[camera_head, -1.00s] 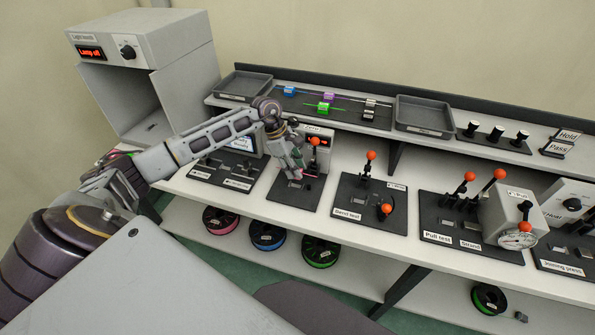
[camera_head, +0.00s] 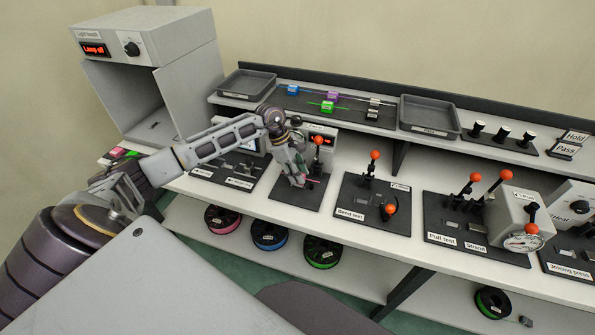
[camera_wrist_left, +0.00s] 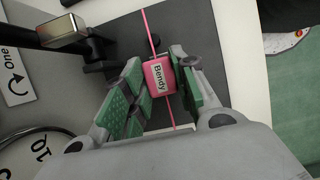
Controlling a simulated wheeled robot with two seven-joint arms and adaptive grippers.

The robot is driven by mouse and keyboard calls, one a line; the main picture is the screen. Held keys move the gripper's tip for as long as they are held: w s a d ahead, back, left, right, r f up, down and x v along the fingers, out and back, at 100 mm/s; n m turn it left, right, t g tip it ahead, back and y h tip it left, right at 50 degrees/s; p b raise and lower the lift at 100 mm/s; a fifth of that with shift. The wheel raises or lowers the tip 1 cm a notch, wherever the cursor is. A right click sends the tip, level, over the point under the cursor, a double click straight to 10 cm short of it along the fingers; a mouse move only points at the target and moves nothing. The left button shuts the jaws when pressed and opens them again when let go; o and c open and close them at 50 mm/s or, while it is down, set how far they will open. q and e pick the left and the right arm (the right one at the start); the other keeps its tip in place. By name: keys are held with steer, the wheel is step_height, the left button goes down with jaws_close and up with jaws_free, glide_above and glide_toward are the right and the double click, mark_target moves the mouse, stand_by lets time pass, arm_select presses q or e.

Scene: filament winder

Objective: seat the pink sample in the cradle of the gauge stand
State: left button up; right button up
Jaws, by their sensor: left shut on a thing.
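The pink sample is a pink block labelled "Bendy" (camera_wrist_left: 159,77) with a thin pink strand through it. My left gripper (camera_head: 298,181) is shut on the block, which sits between its green-padded fingers in the left wrist view (camera_wrist_left: 157,84). The cradle is hidden behind the gripper in the head view. I cannot tell whether the block touches it. My right gripper is out of view.
The bend test station (camera_head: 373,212) stands to the right, with orange-knobbed levers. A station with a screen (camera_head: 226,173) is close on the left. In the wrist view, a black arm with a metal block (camera_wrist_left: 61,31) is beside the fingers. A shelf with samples and trays (camera_head: 429,116) runs behind.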

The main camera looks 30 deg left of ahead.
arm_select(q)
steer(key=shift+f, duration=0.35)
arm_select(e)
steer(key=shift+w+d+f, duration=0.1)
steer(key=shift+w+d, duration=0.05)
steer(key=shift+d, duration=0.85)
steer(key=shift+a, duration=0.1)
arm_select(q)
steer(key=shift+b, duration=0.3)
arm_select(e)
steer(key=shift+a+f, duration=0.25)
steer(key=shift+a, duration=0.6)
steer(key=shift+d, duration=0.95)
